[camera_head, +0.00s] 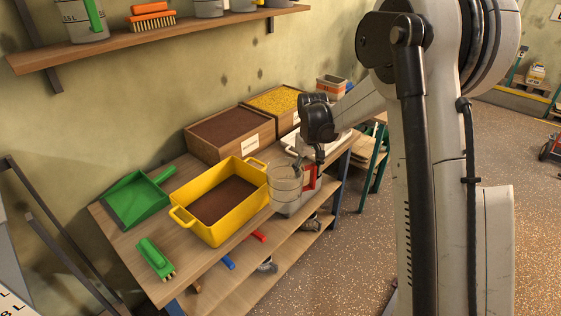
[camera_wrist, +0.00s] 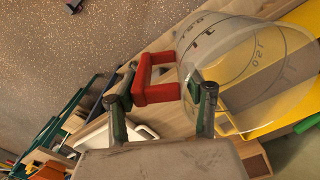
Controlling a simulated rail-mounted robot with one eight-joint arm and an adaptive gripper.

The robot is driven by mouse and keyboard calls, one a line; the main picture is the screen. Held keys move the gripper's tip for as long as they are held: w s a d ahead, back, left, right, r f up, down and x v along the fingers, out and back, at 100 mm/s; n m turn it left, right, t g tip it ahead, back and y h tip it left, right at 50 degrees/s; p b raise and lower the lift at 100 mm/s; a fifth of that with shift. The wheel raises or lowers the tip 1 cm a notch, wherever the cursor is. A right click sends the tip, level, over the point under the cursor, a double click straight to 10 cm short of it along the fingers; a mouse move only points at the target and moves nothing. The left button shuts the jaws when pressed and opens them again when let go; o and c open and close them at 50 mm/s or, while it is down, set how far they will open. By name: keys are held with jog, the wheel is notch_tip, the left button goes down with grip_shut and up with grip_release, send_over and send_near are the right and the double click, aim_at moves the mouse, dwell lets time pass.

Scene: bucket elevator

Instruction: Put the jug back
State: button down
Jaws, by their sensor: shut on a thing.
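The clear jug (camera_head: 286,181) with printed markings is at the front edge of the wooden bench, right of the yellow bin. Its red handle (camera_head: 311,178) faces right, towards my gripper (camera_head: 319,157). In the wrist view the jug (camera_wrist: 250,65) fills the upper right, and its red handle (camera_wrist: 157,92) lies between the two fingers of my gripper (camera_wrist: 160,103). My gripper is shut on the handle. The fingers' exact contact is partly hidden. I cannot tell whether the jug's base touches the bench.
A yellow bin (camera_head: 181,216) of brown material, a green dustpan (camera_head: 135,200) and a green brush (camera_head: 155,257) are on the bench (camera_head: 112,236). Two wooden boxes (camera_head: 213,157) stand behind. A wall shelf (camera_head: 150,43) holds several containers and an orange brush (camera_head: 152,21).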

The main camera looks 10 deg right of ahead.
jog(key=w+d+r+p, duration=0.1)
jog(key=w+r+p, duration=0.1)
jog(key=w+r, duration=0.35)
jog(key=w+a+m+b, duration=0.1)
jog(key=w+a+m, duration=0.1)
jog(key=w+m, duration=0.8)
jog(key=w+f+m+b, duration=0.1)
jog(key=w+f, duration=0.3)
jog(key=f, duration=0.7)
jog(key=shift+w+d+f+m+b, duration=0.3)
jog(key=shift+d+m+b, duration=0.1)
jog(key=shift+m, duration=0.4)
jog(key=shift+f, duration=0.1)
jog(key=c, duration=0.9)
grip_release()
